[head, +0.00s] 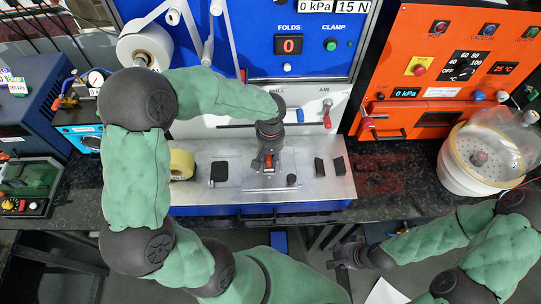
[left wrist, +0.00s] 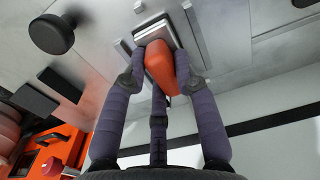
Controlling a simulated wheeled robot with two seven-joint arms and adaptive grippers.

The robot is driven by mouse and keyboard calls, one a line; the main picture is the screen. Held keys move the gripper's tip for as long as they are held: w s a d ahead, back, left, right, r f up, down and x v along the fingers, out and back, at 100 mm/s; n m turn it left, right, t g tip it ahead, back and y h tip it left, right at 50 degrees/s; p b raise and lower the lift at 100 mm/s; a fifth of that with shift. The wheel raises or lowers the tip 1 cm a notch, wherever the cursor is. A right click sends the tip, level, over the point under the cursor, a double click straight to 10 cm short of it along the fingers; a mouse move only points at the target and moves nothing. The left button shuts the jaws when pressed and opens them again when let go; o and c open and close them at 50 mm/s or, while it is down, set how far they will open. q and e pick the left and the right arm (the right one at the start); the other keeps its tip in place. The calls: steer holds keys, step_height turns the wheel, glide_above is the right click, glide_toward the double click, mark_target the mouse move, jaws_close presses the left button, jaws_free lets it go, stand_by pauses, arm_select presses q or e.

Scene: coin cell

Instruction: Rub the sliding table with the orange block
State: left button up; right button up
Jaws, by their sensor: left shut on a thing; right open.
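The orange block (left wrist: 160,68) is between the fingers of my left gripper (left wrist: 163,84), which is shut on it. In the head view a small orange part of the block (head: 268,162) shows under my left gripper (head: 268,158), over the middle of the silver metal table (head: 240,196) of the blue machine. In the left wrist view the block's far end is at a small raised metal plate (left wrist: 149,33) on the table (left wrist: 105,45); I cannot tell whether they touch. My right gripper (head: 350,254) is open and empty, low in front of the counter.
On the metal table are a yellow tape roll (head: 182,163), a black pad (head: 219,172), a black knob (head: 291,180) and two dark blocks (head: 319,167) (head: 339,166). An orange oven (head: 440,60) and a white tub (head: 470,180) stand at right.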

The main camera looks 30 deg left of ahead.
arm_select(q)
steer(key=shift+s+d, duration=0.25)
steer(key=shift+s, duration=0.15)
steer(key=shift+w+a, duration=0.3)
steer(key=shift+w, duration=0.2)
steer(key=shift+s+d, duration=0.1)
steer(key=shift+s, duration=0.05)
steer(key=shift+s+d, duration=0.2)
steer(key=shift+s, duration=0.15)
steer(key=shift+w+a, duration=0.1)
steer(key=shift+w, duration=0.05)
steer(key=shift+w+a, duration=0.2)
steer(key=shift+w, duration=0.15)
steer(key=shift+s+d+b, duration=0.1)
steer(key=shift+s+b, duration=0.05)
steer(key=shift+b, duration=0.15)
